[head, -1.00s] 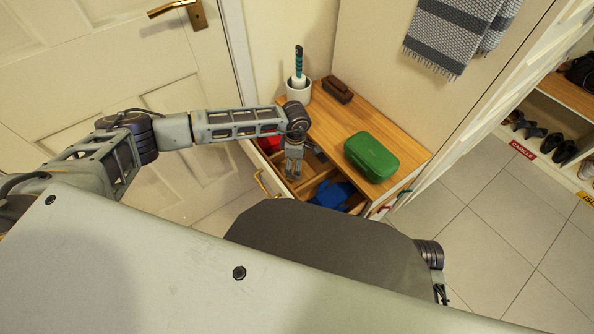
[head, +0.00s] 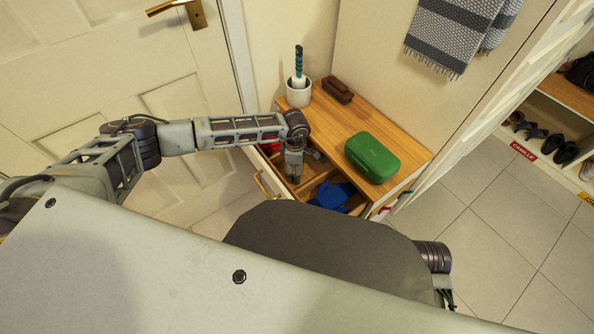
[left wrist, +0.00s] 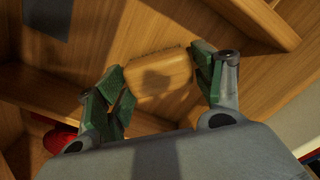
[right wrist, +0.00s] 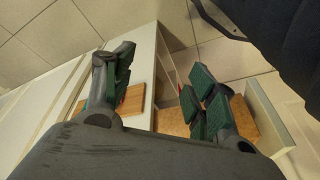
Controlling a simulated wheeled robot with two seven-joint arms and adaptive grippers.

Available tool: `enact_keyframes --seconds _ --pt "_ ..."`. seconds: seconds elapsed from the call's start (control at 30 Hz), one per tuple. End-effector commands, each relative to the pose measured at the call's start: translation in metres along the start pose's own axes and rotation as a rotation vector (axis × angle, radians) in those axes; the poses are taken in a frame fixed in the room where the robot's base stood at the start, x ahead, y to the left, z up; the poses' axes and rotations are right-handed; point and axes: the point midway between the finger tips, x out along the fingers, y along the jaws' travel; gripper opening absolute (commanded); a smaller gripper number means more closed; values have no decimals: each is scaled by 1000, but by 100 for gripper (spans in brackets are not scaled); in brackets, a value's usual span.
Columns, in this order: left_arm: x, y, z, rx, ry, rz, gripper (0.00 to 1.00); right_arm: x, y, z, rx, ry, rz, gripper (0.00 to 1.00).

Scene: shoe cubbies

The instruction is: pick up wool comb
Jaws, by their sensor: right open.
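A small light-brown wooden block with a rough, bristly edge, seemingly the wool comb (left wrist: 160,72), lies on the wooden floor of the open drawer in the left wrist view. My left gripper (left wrist: 162,84) is open above it, one finger on each side. Whether the pads touch it cannot be told. In the head view my left gripper (head: 293,174) points down into the drawer and hides the comb. My right gripper (right wrist: 160,85) is open and empty in the right wrist view, above the floor and cabinet side.
The drawer's wooden dividers (left wrist: 255,18) stand close to my left fingers. A blue item (head: 335,196) and a red item (left wrist: 60,138) lie in other compartments. On the cabinet top (head: 330,120) stand a green case (head: 371,158), a white cup (head: 299,94) and a dark brush (head: 338,90).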

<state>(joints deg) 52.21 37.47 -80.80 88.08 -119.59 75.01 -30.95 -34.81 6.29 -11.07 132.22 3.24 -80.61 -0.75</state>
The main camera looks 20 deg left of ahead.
Motion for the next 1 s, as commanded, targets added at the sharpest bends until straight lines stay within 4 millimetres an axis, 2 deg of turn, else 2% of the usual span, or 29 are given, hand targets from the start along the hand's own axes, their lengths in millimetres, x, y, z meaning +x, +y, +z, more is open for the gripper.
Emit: enact_keyframes --seconds 0.03,0.2,0.23,0.47,0.67,1.0 --pt "0 0 0 0 0 0 56 0 0 0 0 0 0 57" --pt "0 0 0 0 0 0 34 0 0 -1 0 1 0 57" --pt "0 0 0 0 0 0 33 0 0 -1 0 1 1 57" --pt "-1 0 0 0 0 0 33 0 0 -1 0 1 1 57" --pt "-12 1 0 -1 0 2 33 -2 1 -1 0 1 2 57" --pt "-58 1 0 -1 0 3 33 13 5 4 3 -32 10 57"
